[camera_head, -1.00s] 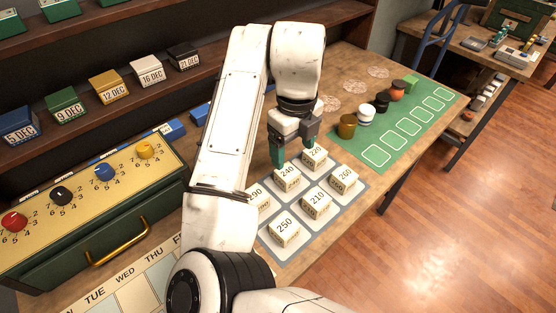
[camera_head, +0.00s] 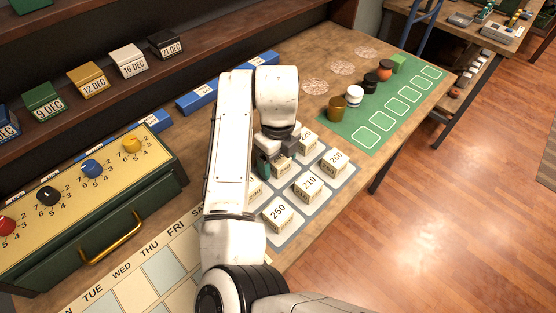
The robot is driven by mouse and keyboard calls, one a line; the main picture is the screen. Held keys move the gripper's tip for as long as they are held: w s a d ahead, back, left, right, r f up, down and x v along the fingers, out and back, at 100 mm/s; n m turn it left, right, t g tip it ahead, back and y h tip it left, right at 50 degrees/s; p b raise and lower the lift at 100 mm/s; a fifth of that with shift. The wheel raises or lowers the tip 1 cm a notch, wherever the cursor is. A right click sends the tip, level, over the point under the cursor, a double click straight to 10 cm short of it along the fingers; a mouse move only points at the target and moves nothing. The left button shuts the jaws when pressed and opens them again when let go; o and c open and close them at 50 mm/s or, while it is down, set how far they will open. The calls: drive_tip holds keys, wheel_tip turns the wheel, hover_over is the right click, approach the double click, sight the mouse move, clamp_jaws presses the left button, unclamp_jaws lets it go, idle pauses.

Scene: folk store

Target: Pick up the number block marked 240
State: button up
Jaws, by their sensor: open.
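The number block marked 240 (camera_head: 285,170) stands on the grey number mat (camera_head: 327,194), in its far row, between the block marked 220 (camera_head: 307,139) and a mostly hidden block (camera_head: 254,188). My gripper (camera_head: 273,165) is open and low over block 240, with its jaws at the block's top. The gripper covers much of the block and its number cannot be read now. I cannot tell whether the fingers touch it.
Blocks marked 260 (camera_head: 333,163), 210 (camera_head: 307,187) and 250 (camera_head: 279,214) stand close by on the mat. A control box (camera_head: 90,200) stands at left.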

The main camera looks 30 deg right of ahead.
drive_tip(key=shift+f, duration=0.25)
drive_tip(key=shift+c, duration=0.5)
drive_tip(key=c, duration=0.9)
drive_tip(key=shift+r, duration=0.15)
drive_tip(key=shift+c, duration=0.2)
